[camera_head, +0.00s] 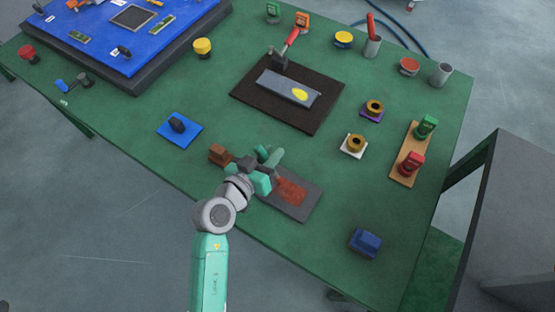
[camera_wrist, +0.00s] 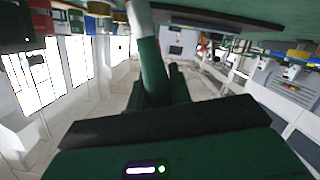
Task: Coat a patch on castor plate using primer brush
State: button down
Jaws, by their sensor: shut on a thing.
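My gripper (camera_head: 268,168) is over the middle front of the green table, at the upper left edge of a grey plate (camera_head: 312,205) with a rough red-brown patch. I take this to be the castor plate. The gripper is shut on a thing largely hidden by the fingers. A brown block-like piece (camera_head: 220,154) shows just left of the fingers; it may be the end of the held primer brush, but I cannot tell. Whether the held thing touches the plate is unclear. In the wrist view, a pale rounded piece (camera_wrist: 139,16) shows at the top, partly cut off.
A dark mat (camera_head: 250,98) bears a grey bar with a yellow patch and a red-handled tool. A blue block (camera_head: 365,242) stands right of the plate; a blue pad (camera_head: 193,138) lies left. A wooden strip (camera_head: 397,177) holds green and red items. Bare table surrounds the plate.

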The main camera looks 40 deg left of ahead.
aim_at(265, 153)
notch_tip(265, 153, up, 8)
jog(key=p, duration=0.6)
jog(key=shift+s+r, duration=0.1)
dwell(0.6)
jog(key=shift+s+d+f+p, duration=0.1)
jog(key=shift+s+f+p, duration=0.15)
jog(key=shift+s, duration=0.2)
jog(key=shift+s+d+f+p, duration=0.1)
jog(key=shift+s+p, duration=0.1)
jog(key=shift+s, duration=0.25)
jog(key=shift+a, duration=0.1)
